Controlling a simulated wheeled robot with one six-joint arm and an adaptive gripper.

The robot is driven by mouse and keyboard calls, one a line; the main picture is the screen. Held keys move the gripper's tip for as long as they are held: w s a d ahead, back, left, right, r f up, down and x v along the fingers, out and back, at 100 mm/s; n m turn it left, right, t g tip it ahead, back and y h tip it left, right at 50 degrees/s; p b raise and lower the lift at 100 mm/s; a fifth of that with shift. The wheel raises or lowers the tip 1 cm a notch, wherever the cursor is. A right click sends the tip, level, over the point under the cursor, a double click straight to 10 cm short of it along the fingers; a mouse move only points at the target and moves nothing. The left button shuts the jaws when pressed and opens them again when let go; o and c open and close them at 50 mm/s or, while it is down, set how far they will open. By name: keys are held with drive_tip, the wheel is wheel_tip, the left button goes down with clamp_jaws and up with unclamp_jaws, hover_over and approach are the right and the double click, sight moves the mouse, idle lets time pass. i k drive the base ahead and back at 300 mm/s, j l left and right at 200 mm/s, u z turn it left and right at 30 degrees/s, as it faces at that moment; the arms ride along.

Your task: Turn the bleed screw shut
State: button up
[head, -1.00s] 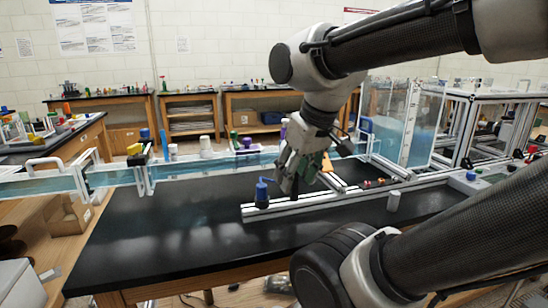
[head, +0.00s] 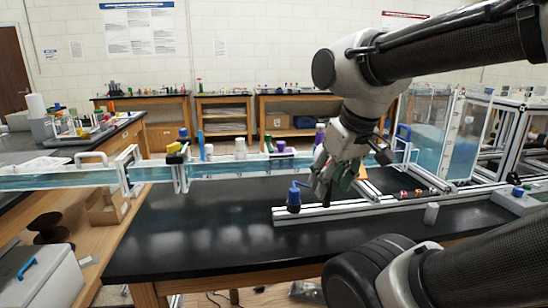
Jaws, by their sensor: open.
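A short dark fitting with a blue cap and a small blue side arm (head: 294,197) stands upright at the left end of the aluminium extrusion frame (head: 350,208) on the black bench. I cannot tell for sure whether this is the bleed screw; no screw thread or slot shows at this size. My gripper (head: 322,186) points down just right of the blue-capped fitting. It is open, with its fingers low over the rail. I cannot tell whether a finger touches anything, and the spot behind the fingers is hidden.
A long clear water channel (head: 70,178) runs behind the bench's back edge to a water tank (head: 432,125) at right. A small grey cylinder (head: 431,213) stands in front of the rail. Small red parts (head: 412,193) lie by the frame. The black benchtop (head: 200,230) is clear at left.

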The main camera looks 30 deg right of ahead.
sight(208, 148)
drive_tip(key=i+j, duration=0.1)
drive_tip(key=j, duration=0.2)
drive_tip(key=i+j, duration=0.15)
drive_tip(key=j, duration=0.15)
drive_tip(key=i+j, duration=0.1)
drive_tip(key=j, duration=0.25)
drive_tip(key=i+j, duration=0.1)
drive_tip(key=j, duration=0.2)
drive_tip(key=z, duration=0.05)
